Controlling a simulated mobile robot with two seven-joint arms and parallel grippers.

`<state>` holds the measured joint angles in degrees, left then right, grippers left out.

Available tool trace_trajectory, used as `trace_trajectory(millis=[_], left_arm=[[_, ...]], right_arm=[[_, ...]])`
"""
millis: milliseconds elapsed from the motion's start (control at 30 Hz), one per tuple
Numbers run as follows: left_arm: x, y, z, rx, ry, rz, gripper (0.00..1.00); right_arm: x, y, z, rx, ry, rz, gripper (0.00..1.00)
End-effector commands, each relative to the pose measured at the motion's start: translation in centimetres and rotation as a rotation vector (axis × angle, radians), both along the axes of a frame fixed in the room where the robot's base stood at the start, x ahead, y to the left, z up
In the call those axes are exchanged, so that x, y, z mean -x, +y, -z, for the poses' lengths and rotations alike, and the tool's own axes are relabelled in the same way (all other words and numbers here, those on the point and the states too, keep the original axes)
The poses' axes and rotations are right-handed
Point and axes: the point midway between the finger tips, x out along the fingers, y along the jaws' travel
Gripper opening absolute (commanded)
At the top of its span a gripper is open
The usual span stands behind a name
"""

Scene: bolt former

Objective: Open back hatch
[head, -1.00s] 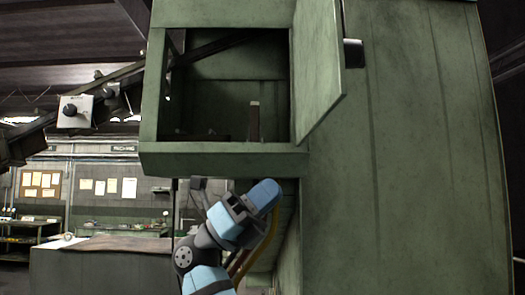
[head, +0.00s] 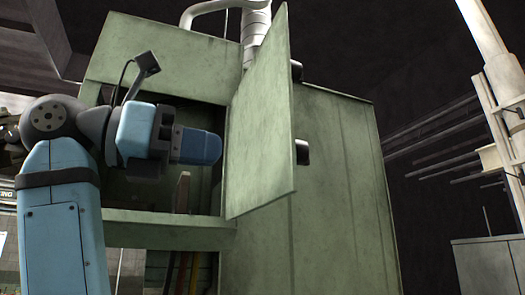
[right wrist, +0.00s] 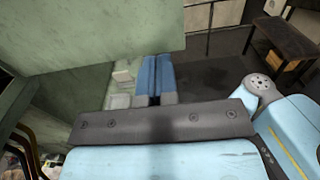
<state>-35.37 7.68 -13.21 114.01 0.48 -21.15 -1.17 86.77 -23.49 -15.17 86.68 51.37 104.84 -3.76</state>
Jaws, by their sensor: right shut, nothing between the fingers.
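The back hatch (head: 266,115) is a flat green panel hinged on the right side of the opening in the green machine (head: 340,180). It stands swung out from the opening, at a wide angle. My right gripper (head: 208,148) is shut and empty, with its blue fingers in front of the opening and close to the hatch's inner face. I cannot tell whether they touch it. In the right wrist view the shut fingers (right wrist: 155,75) lie just under the lower edge of a green panel (right wrist: 100,35). My left gripper is not in view.
The opening's lower ledge (head: 165,225) runs below my right arm, and a brown upright piece (head: 183,190) stands inside. A pale pipe (head: 256,25) rises above the hatch. A dark table (right wrist: 285,40) stands off to the right in the wrist view.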

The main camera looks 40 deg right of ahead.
Motion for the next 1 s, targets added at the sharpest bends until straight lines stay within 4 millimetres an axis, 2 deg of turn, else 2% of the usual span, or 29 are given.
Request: trace_trajectory(millis=[200,400,600,900,1000], left_arm=[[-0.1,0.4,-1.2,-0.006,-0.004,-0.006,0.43],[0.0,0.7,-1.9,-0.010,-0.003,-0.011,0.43],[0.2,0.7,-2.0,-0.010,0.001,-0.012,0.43],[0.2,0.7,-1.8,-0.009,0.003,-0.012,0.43],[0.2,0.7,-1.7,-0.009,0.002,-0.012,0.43]], right_arm=[[1.2,-4.5,-0.1,-0.002,-0.001,0.001,0.00],[1.8,-7.1,-0.2,0.000,0.000,0.001,0.00],[2.1,-8.0,0.0,0.002,0.001,0.001,0.00],[2.1,-8.0,0.0,0.001,0.000,0.001,0.00],[2.3,-8.8,0.0,0.000,0.000,0.009,0.00]])
